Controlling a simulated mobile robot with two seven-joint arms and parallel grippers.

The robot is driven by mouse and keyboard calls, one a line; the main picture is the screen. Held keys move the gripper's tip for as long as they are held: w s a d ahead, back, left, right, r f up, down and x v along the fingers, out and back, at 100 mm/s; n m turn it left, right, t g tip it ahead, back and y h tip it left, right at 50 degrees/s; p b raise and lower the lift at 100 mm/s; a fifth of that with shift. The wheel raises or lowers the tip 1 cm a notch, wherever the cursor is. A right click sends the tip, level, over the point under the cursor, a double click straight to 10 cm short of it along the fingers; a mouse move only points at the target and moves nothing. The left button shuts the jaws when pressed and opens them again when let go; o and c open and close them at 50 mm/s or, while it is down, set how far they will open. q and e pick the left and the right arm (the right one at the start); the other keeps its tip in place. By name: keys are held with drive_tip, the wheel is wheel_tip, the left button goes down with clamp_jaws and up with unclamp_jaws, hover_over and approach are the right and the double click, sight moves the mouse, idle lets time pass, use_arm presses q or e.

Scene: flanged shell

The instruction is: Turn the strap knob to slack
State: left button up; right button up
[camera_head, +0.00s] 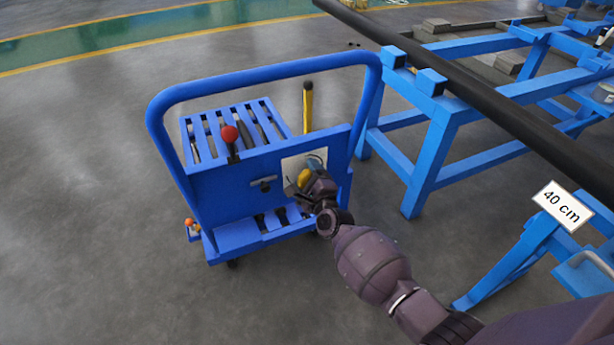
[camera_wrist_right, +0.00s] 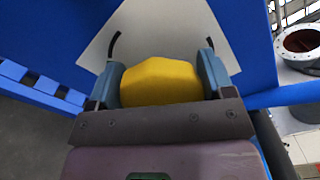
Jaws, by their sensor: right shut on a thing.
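The yellow strap knob (camera_head: 304,178) is on a pale plate (camera_head: 291,163) on the blue panel of a cart (camera_head: 230,190). In the right wrist view the knob (camera_wrist_right: 160,82) sits between the two grey-blue fingers of my right gripper (camera_wrist_right: 160,84). The fingers are shut on it from both sides. Dark curved marks show on the pale plate (camera_wrist_right: 160,28) beside the knob. In the head view my right gripper (camera_head: 312,172) partly covers the knob and plate. My left gripper is not in view.
The cart also has a red-topped lever (camera_head: 229,134), a small latch (camera_head: 263,182) and a yellow post with a black top (camera_head: 308,108). Blue trestles (camera_head: 437,130) carrying a long dark pipe (camera_head: 480,97) stand to the right. Open grey floor (camera_head: 80,200) lies to the left.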

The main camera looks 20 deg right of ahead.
drive_tip(key=n, duration=0.5)
drive_tip(key=shift+f, duration=0.1)
drive_tip(key=n+p, duration=0.1)
drive_tip(key=n, duration=0.4)
drive_tip(key=shift+f, duration=0.2)
drive_tip(key=n, duration=0.6)
drive_tip(key=shift+d+f+p, duration=0.1)
drive_tip(key=shift+f+p, duration=0.05)
drive_tip(key=shift+p, duration=0.2)
drive_tip(key=n, duration=0.5)
drive_tip(key=shift+d+f, duration=0.1)
drive_tip(key=shift+d, duration=0.05)
drive_tip(key=n, duration=0.5)
drive_tip(key=shift+d+f+n, duration=0.1)
drive_tip(key=shift+d+n, duration=0.1)
drive_tip(key=shift+n, duration=0.2)
drive_tip(key=n, duration=0.5)
drive_tip(key=shift+d, duration=0.15)
drive_tip(key=n+b, duration=0.1)
drive_tip(key=n, duration=0.5)
drive_tip(key=shift+d+n, duration=0.1)
drive_tip(key=shift+n, duration=0.2)
drive_tip(key=shift+r+n+b, duration=0.2)
drive_tip(key=shift+n+b, duration=0.1)
drive_tip(key=shift+n, duration=0.6)
drive_tip(key=shift+r+n+b, duration=0.15)
drive_tip(key=shift+n+b, duration=0.15)
drive_tip(key=shift+n, duration=0.6)
